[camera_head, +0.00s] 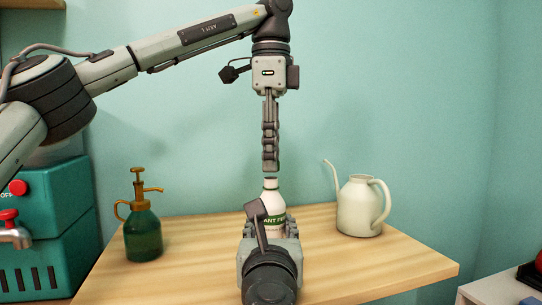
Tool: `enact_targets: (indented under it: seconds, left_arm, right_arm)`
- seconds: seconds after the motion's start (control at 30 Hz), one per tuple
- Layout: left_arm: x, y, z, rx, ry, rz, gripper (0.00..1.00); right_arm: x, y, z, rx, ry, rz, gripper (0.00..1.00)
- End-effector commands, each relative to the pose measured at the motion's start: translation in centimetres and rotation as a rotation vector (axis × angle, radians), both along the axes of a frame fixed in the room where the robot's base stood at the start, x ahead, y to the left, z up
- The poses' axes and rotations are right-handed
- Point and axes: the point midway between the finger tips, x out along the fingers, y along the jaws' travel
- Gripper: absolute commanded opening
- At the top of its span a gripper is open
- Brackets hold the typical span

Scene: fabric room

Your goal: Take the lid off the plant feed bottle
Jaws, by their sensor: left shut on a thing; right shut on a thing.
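The plant feed bottle (272,199) is white with a green label and stands upright on the wooden table. My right gripper (267,228) reaches in from the front and is shut on the bottle's lower body, hiding part of the label.
A green spray bottle (143,232) with a brass-coloured pump stands at the left of the table (400,265). A cream watering can (359,207) stands to the right. A teal machine (50,240) is at the far left. The table's front right is clear.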

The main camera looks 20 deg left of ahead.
Motion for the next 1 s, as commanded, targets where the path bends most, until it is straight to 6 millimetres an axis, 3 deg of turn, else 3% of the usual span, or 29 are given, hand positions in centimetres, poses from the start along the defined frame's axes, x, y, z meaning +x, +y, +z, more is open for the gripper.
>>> enact_targets:
  seconds: [0.2, 0.5, 0.77, 0.8, 1.0]
  left_arm:
    - [0.0, 0.0, 0.3, 0.001, -0.001, 0.001, 0.0]
    - [0.0, 0.0, 3.7, 0.001, -0.002, 0.001, 0.0]
    - [0.0, 0.0, 4.0, -0.001, 0.0, 0.0, 0.0]
    - [0.0, 0.0, 4.0, -0.001, 0.0, 0.0, 0.0]
    - [0.0, 0.0, 4.0, -0.001, 0.0, 0.0, 0.0]
  right_arm:
    - [0.0, 0.0, -0.1, -0.001, 0.001, -0.001, 0.0]
    - [0.0, 0.0, -0.1, -0.001, 0.001, -0.001, 0.0]
    - [0.0, 0.0, -0.1, -0.001, 0.001, 0.0, 0.0]
    - [0.0, 0.0, -0.1, -0.001, 0.001, 0.0, 0.44]
    - [0.0, 0.0, 0.0, 0.0, 0.001, 0.0, 0.66]
